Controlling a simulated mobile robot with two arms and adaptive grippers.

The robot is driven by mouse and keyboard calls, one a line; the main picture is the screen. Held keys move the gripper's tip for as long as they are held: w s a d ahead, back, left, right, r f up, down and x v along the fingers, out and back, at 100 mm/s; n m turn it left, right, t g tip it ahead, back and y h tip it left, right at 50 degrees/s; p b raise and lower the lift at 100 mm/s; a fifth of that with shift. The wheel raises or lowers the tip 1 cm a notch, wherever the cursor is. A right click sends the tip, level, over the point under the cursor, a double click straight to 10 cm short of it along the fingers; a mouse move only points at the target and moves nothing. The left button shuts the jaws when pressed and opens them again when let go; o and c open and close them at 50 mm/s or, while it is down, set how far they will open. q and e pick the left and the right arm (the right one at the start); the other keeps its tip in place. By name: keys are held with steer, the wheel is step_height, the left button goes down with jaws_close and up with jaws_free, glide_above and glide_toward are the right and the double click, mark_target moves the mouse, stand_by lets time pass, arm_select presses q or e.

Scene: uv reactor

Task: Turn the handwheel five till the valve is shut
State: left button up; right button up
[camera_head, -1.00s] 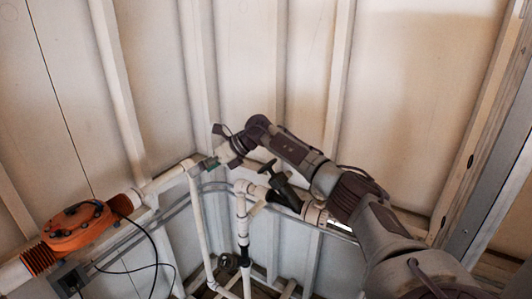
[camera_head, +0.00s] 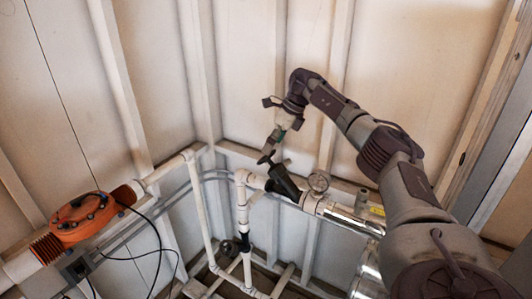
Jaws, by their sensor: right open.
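A small dark handwheel (camera_head: 265,158) sits on the upper end of a dark, tilted valve (camera_head: 283,183) on the white pipe run near the corner. I see no number on it, so I cannot tell whether it is handwheel five. My right gripper (camera_head: 273,145) reaches in from the right and points down, just above the handwheel. Its jaws are open and empty. Its tips overlap the handwheel's upper edge in the picture, and I cannot tell whether they touch it. My left gripper is not in view.
A second dark round fitting (camera_head: 228,248) sits low among white pipes. A gauge (camera_head: 319,182) and a shiny metal tube (camera_head: 342,215) lie right of the valve. An orange flanged unit (camera_head: 82,219) with black cables stands left. Panelled walls close in behind.

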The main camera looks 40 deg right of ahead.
mark_target(266, 156)
steer(key=shift+p+x, duration=0.6)
steer(key=shift+x, duration=1.75)
steer(key=shift+a, duration=0.1)
steer(key=c, duration=1.1)
steer(key=shift+r, duration=0.1)
